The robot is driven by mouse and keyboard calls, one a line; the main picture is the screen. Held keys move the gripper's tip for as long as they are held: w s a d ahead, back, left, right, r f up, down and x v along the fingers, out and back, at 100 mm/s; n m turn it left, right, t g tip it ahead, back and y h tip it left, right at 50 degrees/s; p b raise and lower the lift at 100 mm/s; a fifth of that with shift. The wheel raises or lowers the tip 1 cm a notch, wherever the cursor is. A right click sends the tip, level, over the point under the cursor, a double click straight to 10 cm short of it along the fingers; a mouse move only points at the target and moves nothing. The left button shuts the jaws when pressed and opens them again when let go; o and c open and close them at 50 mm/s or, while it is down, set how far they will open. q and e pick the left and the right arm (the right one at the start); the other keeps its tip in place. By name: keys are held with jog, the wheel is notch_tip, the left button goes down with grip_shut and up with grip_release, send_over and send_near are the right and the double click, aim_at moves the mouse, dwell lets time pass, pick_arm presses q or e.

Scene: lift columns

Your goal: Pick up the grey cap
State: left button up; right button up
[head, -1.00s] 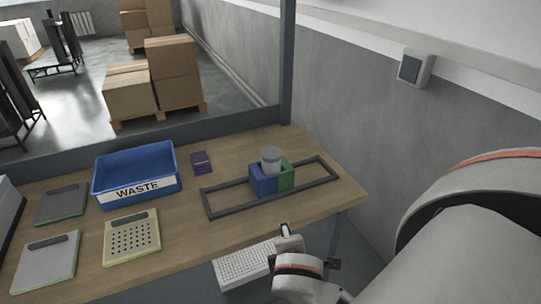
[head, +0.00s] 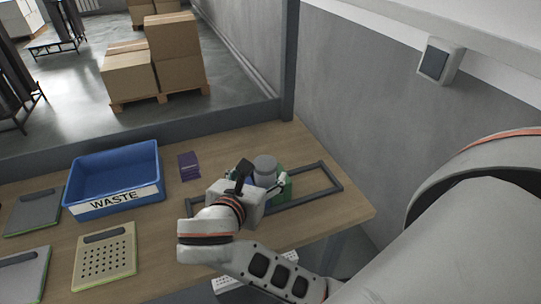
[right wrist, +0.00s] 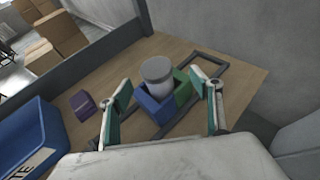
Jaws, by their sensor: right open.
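The grey cap (head: 265,163) is a short round piece on top of a pale cylinder, also seen in the right wrist view (right wrist: 158,69). The cylinder stands in a holder with a blue block (right wrist: 157,107) and a green block (right wrist: 184,88), inside a dark rectangular frame on the table. My right gripper (right wrist: 168,88) is open, with its two fingers apart to the left and right of the cap and holder in the wrist view. It appears close in front of them and holds nothing. In the head view the right hand hides part of the blue block. My left gripper is not in view.
The dark frame (head: 322,186) lies around the holder on the wooden table (head: 165,238). A blue WASTE bin (head: 115,180) and a small purple box (head: 189,166) are to the left. Flat panels lie at the far left. A grey wall rises behind the right end.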

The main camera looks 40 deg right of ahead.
aim_at(265, 163)
jog(key=shift+w+d, duration=0.3)
jog(key=shift+d, duration=0.05)
jog(key=x, duration=0.7)
jog(key=shift+w+a, duration=0.15)
jog(key=shift+w, duration=0.25)
jog(key=c, duration=1.2)
